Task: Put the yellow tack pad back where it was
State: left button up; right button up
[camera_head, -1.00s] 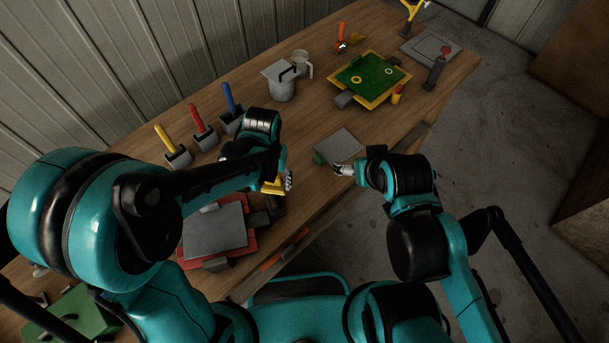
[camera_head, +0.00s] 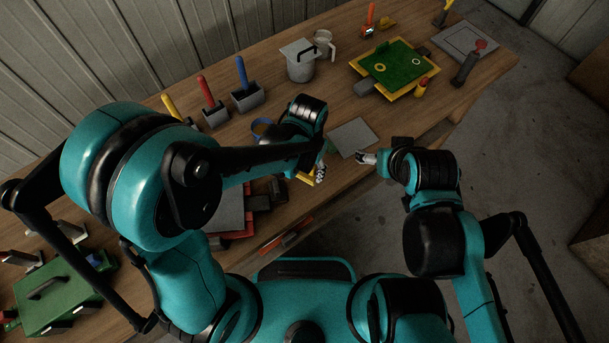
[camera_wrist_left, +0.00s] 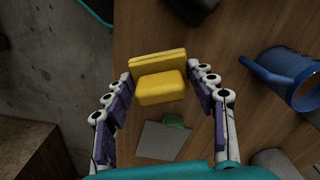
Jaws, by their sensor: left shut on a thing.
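The yellow tack pad (camera_wrist_left: 160,83) is a yellow block with a wider flat plate along one side. My left gripper (camera_wrist_left: 160,90) is shut on it, one finger at each end, and seems to hold it above the bench. In the head view only a little of the yellow pad (camera_head: 305,178) shows beside my left gripper (camera_head: 319,174). A flat grey square (camera_head: 356,137) lies on the bench just beyond, with a small green piece (camera_wrist_left: 175,121) at its edge. My right gripper (camera_head: 367,158) is beside the grey square; its finger opening is too small to judge.
A red-edged mould with a grey top (camera_head: 232,212) is partly hidden under my left arm. A green board in a yellow frame (camera_head: 393,66), a grey pot (camera_head: 300,66) and handled tools in grey holders (camera_head: 247,98) stand farther back.

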aim_at(304, 173)
pick_arm(q)
jog(key=shift+w+a+f, duration=0.4)
jog(key=shift+w+f, duration=0.05)
jog(key=shift+w, duration=0.05)
notch_tip(304, 173, down, 4)
jog(key=b, duration=0.3)
jog(key=shift+f, duration=0.1)
jog(key=o, duration=1)
